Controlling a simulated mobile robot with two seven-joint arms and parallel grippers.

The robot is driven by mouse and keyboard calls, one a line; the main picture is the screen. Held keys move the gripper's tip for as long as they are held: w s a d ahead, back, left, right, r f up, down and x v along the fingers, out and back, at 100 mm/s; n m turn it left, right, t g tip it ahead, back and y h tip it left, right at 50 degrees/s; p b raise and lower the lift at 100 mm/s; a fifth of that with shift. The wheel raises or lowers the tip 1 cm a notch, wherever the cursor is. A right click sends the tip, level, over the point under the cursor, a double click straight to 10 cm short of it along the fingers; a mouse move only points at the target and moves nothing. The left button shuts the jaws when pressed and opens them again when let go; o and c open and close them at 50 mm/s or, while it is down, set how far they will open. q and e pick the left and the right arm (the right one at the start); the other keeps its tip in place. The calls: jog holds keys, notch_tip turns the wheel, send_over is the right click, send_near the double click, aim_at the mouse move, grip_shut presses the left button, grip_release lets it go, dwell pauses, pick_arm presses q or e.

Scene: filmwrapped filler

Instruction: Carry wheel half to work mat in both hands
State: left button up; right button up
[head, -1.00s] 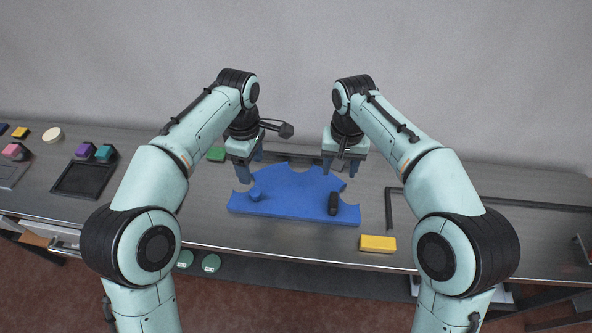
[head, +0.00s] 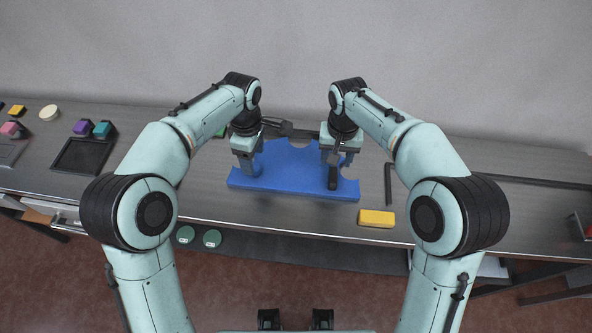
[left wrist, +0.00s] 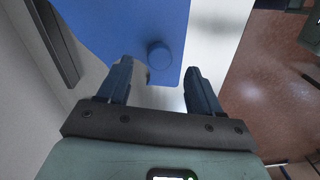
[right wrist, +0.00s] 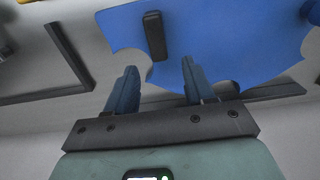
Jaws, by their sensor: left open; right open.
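The wheel half, a flat blue notched plate (head: 290,178), lies on the grey bench in front of me. It has a round blue knob on its left, clear in the left wrist view (left wrist: 159,55), and an upright-looking dark handle (head: 332,178) on its right. My left gripper (head: 249,170) is open over the knob side; the knob sits just beyond its fingertips. My right gripper (head: 338,162) is open, and the handle shows just past its fingertips in the right wrist view (right wrist: 155,36). Neither gripper holds anything. I cannot make out a separate work mat.
A yellow block (head: 376,218) lies at the bench's front edge, right of the plate. A dark bar (head: 388,184) lies right of the plate. A wall stands behind.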

aim_at(255, 166)
pick_arm(q)
jog(key=shift+f, duration=2.7)
pick_arm(e)
jog(key=shift+f, duration=2.7)
pick_arm(q)
jog(key=shift+c, duration=0.4)
pick_arm(e)
jog(key=shift+c, duration=0.3)
pick_arm(q)
jog(key=c, duration=1)
pick_arm(e)
grip_shut()
pick_arm(q)
grip_shut()
jog(key=shift+r, duration=0.1)
pick_arm(e)
jog(key=shift+w+r, duration=0.1)
